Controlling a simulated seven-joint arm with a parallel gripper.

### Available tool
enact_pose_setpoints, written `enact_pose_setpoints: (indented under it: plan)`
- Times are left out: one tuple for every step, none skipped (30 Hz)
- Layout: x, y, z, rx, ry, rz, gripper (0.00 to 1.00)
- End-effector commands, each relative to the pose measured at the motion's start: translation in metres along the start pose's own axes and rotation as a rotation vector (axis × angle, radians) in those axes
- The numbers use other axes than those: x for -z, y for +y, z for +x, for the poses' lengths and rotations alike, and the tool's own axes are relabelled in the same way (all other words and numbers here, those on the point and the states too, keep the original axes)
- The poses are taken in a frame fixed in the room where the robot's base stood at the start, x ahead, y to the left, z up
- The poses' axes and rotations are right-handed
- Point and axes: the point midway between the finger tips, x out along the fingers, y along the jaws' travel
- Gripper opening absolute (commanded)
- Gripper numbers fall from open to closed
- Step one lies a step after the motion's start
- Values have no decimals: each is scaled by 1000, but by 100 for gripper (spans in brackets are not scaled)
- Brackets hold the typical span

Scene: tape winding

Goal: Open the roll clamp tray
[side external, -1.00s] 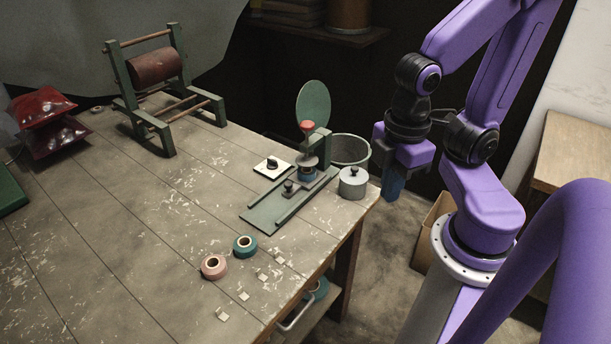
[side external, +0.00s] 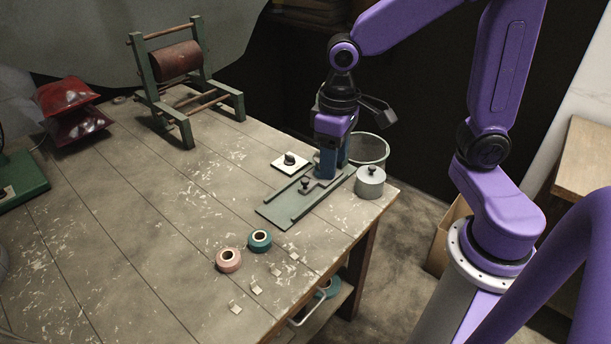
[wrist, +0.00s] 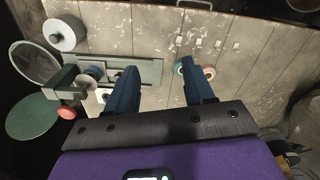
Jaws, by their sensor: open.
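The roll clamp tray is a grey-green base with side rails (side external: 283,210) at the table's right end. A small dark knob (side external: 305,183) stands on its carriage between the rails. In the wrist view the base (wrist: 147,71) lies behind and left of the fingers. My gripper (side external: 334,169) points down with blue fingers apart, over the far end of the tray, hiding most of the clamp post there. In the wrist view my gripper (wrist: 158,68) is open with nothing between the fingertips. The red clamp knob (wrist: 67,112) and green disc show at left. I cannot tell whether the fingers touch anything.
A white plate with a black knob (side external: 290,162) lies left. Pink (side external: 228,260) and teal (side external: 260,241) tape rolls sit in front.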

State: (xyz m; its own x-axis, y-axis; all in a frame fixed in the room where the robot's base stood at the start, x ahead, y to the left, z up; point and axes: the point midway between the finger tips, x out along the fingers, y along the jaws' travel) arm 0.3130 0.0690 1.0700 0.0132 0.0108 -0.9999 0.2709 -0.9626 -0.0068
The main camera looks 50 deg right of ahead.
Motion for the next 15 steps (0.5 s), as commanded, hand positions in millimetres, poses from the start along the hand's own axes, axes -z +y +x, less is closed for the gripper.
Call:
enact_pose_setpoints:
  plan:
    - [16,9,3,-2,-4,89,52]
    - [25,15,5,-3,-5,141,52]
    - [37,22,7,-4,-5,211,52]
    - [46,29,9,-5,-6,263,52]
    - [54,36,11,-6,-7,316,52]
    - [64,45,13,-7,-7,386,52]
    - [72,53,16,-8,-8,439,52]
    - [79,61,18,-8,-9,492,52]
    - [89,72,21,-9,-9,561,52]
    - [96,80,24,-10,-9,613,52]
    - [102,89,26,-11,-10,664,52]
    - [109,100,30,-12,-11,729,52]
    - [114,109,32,-12,-10,775,52]
    - [118,117,35,-13,-12,818,52]
    - [123,127,38,-13,-12,871,52]
